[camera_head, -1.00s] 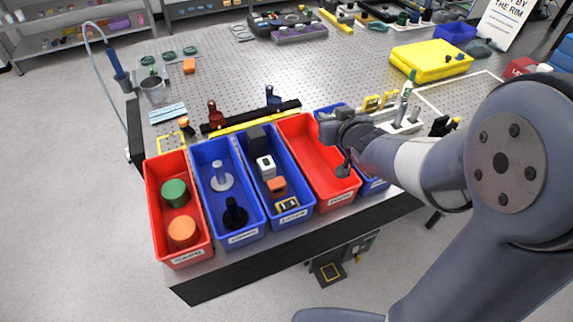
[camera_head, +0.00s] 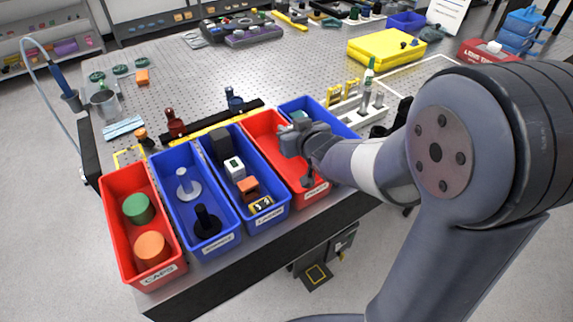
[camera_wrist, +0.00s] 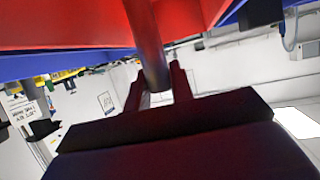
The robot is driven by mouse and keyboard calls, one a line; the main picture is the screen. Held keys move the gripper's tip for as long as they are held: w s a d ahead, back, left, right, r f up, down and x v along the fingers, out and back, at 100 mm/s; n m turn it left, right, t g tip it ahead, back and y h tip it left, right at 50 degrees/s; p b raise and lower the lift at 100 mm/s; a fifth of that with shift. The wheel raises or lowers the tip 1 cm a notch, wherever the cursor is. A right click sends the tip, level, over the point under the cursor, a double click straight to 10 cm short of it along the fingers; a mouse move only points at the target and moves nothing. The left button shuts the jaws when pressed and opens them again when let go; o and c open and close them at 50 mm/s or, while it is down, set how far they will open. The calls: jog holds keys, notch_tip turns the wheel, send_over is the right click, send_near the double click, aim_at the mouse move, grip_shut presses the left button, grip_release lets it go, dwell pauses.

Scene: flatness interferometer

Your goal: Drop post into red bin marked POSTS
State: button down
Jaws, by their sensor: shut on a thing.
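The red bin (camera_head: 262,127) is fourth from the left in the row along the table's front edge. Its front label is too small to read surely. My gripper (camera_wrist: 160,88) is over the right part of this bin in the head view, where my wrist covers much of its inside. In the wrist view the gripper is shut on the post (camera_wrist: 149,38), a round rod between the two fingertips, tinted dark red. Red bin walls (camera_wrist: 65,22) appear beside the post there. In the head view I cannot make out the post clearly.
A red bin marked CAPS (camera_head: 110,195) holds green and orange cylinders. Two blue bins (camera_head: 164,210) (camera_head: 270,186) beside it hold disc-based pieces and blocks. Another blue bin (camera_head: 340,127) adjoins the red bin's right side. A white rack (camera_head: 350,112) stands behind at right.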

jog(key=shift+r, duration=0.1)
jog(key=c, duration=1.1)
grip_release()
jog(key=shift+c, duration=0.2)
jog(key=shift+s, duration=0.1)
jog(key=p+v, duration=0.2)
jog(key=v, duration=0.8)
jog(key=shift+s+d, duration=0.25)
jog(key=b+x, duration=0.2)
jog(key=x, duration=0.8)
jog(key=shift+w+a, duration=0.25)
jog(key=shift+w, duration=0.05)
jog(key=shift+w+r+p, duration=0.15)
jog(key=shift+r+p, duration=0.4)
jog(key=shift+p, duration=0.1)
jog(key=shift+r+p, duration=0.85)
jog(key=shift+r, duration=0.1)
